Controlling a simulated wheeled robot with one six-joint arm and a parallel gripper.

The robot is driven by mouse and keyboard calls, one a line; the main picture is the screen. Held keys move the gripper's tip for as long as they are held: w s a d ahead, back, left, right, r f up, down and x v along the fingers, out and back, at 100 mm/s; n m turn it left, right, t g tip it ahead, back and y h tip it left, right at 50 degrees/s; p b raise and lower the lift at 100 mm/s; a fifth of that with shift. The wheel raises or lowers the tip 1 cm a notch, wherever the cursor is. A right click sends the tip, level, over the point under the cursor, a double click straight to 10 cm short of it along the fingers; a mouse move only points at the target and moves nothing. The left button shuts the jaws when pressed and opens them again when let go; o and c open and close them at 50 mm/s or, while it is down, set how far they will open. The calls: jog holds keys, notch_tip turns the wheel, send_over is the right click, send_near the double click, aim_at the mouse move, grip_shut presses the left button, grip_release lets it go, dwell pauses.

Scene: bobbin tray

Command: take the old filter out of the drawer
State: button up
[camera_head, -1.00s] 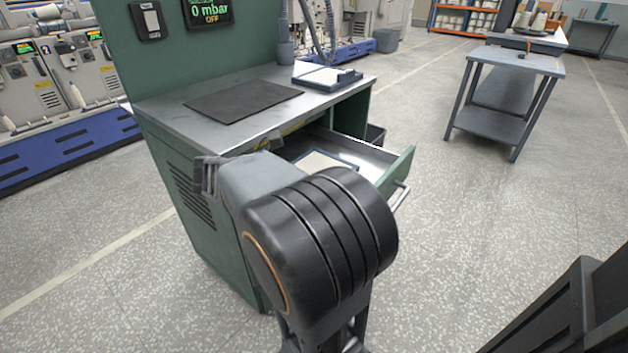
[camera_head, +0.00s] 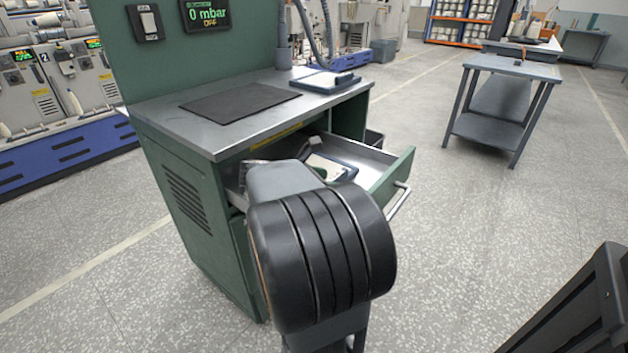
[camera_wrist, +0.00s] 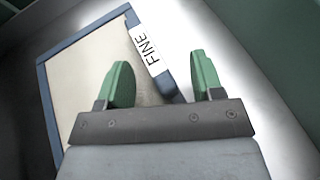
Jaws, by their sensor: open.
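The old filter (camera_wrist: 85,75) lies in the open drawer. It is a flat beige panel with a blue frame, and a white label on its edge reads "FINE". In the head view the filter (camera_head: 333,168) is partly hidden by my arm. The drawer (camera_head: 400,172) is green with a pale metal inside and a bar handle, pulled out of the cabinet. My gripper (camera_wrist: 162,85) is open, its two green fingers spread above the filter's labelled edge. The frame's edge shows between the fingers. I cannot tell whether they touch it.
The green cabinet's worktop (camera_head: 205,135) carries a dark mat (camera_head: 240,102) and a framed panel (camera_head: 322,80). A display above reads 0 mbar, OFF. A grey side table (camera_head: 512,66) stands at the right. The floor between is clear.

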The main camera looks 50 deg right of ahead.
grip_shut()
dwell(0.6)
